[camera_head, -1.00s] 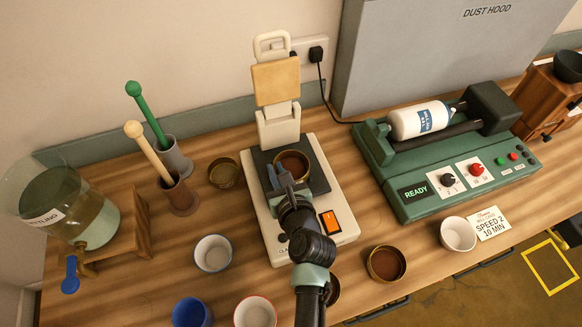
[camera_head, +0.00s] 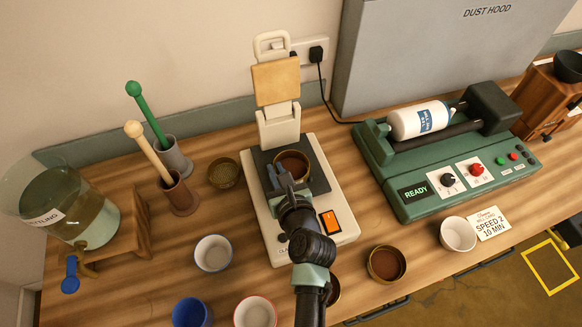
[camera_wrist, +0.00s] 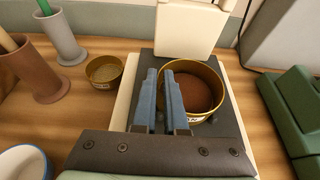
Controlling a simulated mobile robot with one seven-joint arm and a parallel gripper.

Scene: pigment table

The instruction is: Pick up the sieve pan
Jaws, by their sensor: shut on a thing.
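The sieve pan (camera_head: 293,162), a round brass pan with reddish-brown contents, sits on the dark plate of the white machine (camera_head: 334,198) in the head view. In the wrist view the same pan (camera_wrist: 205,92) shows just right of the fingers, with part of a label on its near wall. My gripper (camera_head: 281,177) is at the pan's left near side. In the wrist view my gripper (camera_wrist: 160,75) is shut on the pan's rim, its two blue-grey fingers close together. The fingers hide that part of the rim. I cannot see any gap under the pan.
The machine's raised tan pad (camera_head: 276,82) stands behind the pan. Another brass pan (camera_head: 224,173) is to the left, and one with brown contents (camera_head: 386,264) is at front right. The green roller machine (camera_head: 440,165) stands to the right. Cups, including a white one (camera_head: 213,253), stand in front.

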